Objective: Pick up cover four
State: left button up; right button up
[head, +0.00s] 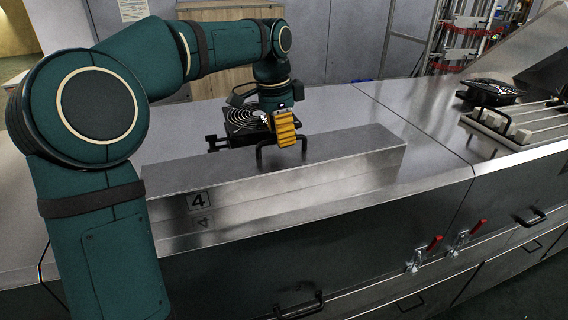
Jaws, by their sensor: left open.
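Cover four (340,158) is a long, low metal cover with a label "4" on its front left. It lies on the metal top of the dryer. A black bar handle (262,158) stands up from its top. My left gripper (286,130), with yellow finger pads, points down over the cover at the handle. It is open, and the pads hide part of the handle's top bar. I cannot tell whether the pads touch the handle or straddle it. My right gripper is not in view.
A black fan with a wire grille (243,120) sits behind the cover, close to my left gripper. Another round black fan (490,91) is at the far right, near a rack with rods (530,120). Red-handled latches (432,245) are on the front panel. The dryer top right of the cover is clear.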

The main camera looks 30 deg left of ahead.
pick_arm(q)
notch_tip(320, 180, down, 2)
jog(key=shift+w+f, duration=0.1)
jog(key=shift+w, duration=0.05)
grip_shut()
